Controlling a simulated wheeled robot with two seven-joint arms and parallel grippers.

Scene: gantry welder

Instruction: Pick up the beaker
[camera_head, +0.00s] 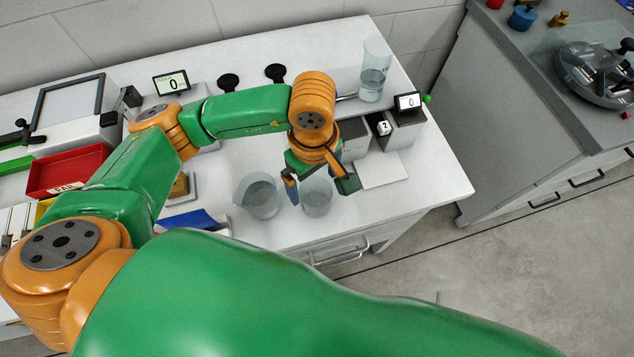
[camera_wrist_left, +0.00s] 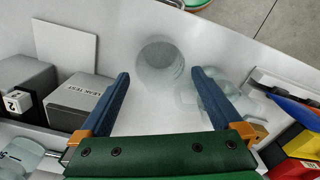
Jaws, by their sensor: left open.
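A clear glass beaker (camera_head: 317,197) stands upright on the white bench near its front edge; it also shows in the left wrist view (camera_wrist_left: 160,65). My left gripper (camera_head: 320,187) is open above the beaker, with one finger on either side in the picture. In the left wrist view the beaker lies between and beyond the fingertips; I see no contact. In the wrist view this one is partly hidden behind the right finger. My right gripper is not in view.
A tall glass vessel (camera_head: 373,75) stands at the back right. A red tray (camera_head: 65,172) and a blue item (camera_head: 190,220) are at the left.

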